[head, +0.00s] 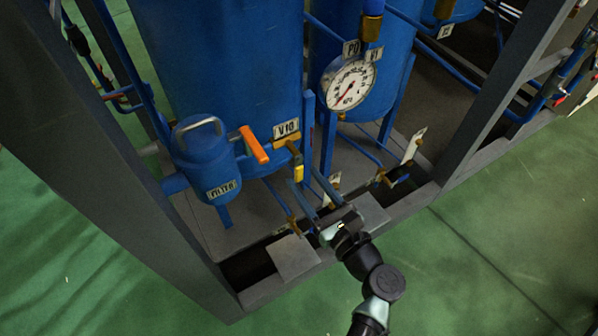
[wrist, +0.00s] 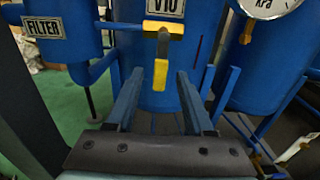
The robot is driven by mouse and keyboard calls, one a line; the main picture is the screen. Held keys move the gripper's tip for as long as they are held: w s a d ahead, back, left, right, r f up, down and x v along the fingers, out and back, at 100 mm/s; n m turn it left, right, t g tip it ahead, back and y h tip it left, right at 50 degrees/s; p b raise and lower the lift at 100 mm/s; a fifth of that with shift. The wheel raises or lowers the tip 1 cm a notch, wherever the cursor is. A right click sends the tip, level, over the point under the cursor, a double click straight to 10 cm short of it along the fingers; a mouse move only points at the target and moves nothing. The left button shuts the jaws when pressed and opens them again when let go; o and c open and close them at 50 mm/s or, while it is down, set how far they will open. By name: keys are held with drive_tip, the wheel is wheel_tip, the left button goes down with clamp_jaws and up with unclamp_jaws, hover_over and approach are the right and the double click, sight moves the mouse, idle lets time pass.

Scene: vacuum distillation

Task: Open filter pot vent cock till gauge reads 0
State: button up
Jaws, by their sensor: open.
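The blue filter pot (head: 204,155) stands at the left with a FILTER label; part of it shows in the wrist view (wrist: 75,15). An orange lever (head: 254,145) sticks out at its right. A valve labelled V10 (head: 287,128) has a yellow-tipped handle (head: 298,172), which hangs straight down in the wrist view (wrist: 160,74). The round white gauge (head: 348,82) has a red needle pointing to the lower left; its exact reading is too small to tell. My gripper (head: 308,181) is open and empty, its fingers spread either side of the yellow handle's line (wrist: 159,76). I see no contact.
Large blue tanks (head: 220,60) stand behind the valve. A grey frame post (head: 110,160) rises at the left and another (head: 500,90) at the right. Thin blue pipes and small valves (head: 383,177) lie low to the right of my gripper. Green floor is clear in front.

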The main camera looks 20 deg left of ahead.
sight(300, 174)
drive_tip(key=shift+x, duration=1.8)
clamp_jaws()
